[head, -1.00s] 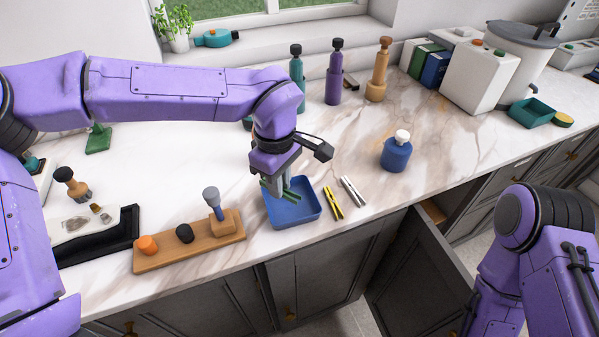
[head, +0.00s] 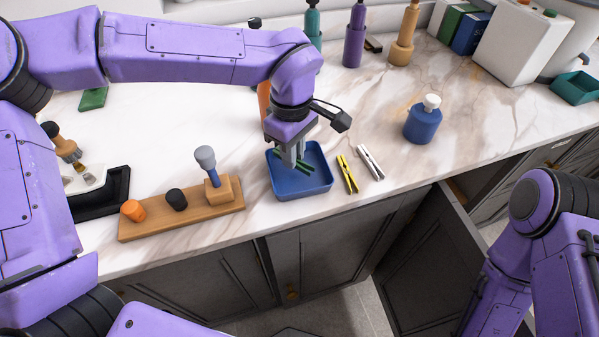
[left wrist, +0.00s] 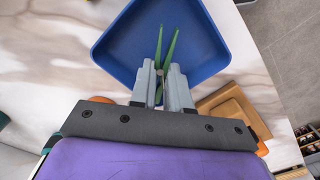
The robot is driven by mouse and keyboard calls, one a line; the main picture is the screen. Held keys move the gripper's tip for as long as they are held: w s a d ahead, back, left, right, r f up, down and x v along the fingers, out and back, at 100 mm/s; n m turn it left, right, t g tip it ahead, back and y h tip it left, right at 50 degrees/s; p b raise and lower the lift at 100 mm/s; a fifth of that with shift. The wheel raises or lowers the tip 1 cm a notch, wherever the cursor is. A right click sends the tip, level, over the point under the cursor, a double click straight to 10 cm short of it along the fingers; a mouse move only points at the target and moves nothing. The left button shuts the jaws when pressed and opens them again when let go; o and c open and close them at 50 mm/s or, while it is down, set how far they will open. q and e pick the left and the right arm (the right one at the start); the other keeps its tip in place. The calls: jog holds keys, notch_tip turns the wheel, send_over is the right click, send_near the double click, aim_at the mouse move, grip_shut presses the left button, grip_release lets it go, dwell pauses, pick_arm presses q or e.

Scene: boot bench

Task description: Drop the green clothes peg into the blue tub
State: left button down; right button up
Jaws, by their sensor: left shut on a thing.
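The green clothes peg (head: 305,166) is held between the fingers of my left gripper (head: 293,163), which is shut on it. Gripper and peg are over the blue tub (head: 303,189), inside its outline in the head view. In the left wrist view the peg (left wrist: 169,43) points away from the fingertips (left wrist: 161,78), its two prongs spread, with the tub floor (left wrist: 125,45) behind it. I cannot tell whether the peg touches the tub. My right arm shows at the right, but its gripper is not in view.
A yellow peg (head: 347,174) and a white peg (head: 370,162) lie just right of the tub. A wooden rack (head: 190,222) stands to its left. A blue bottle (head: 423,121) stands farther right. The counter's front edge is close, with an open cabinet door (head: 430,250) below.

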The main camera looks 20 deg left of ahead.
pick_arm(q)
jog(key=c, duration=1)
grip_release()
jog(key=shift+s+r, duration=0.35)
jog(key=shift+s, duration=0.3)
jog(key=shift+w+f, duration=0.15)
jog(key=shift+w, duration=0.15)
notch_tip(320, 180, up, 11)
jog(key=shift+f, duration=0.2)
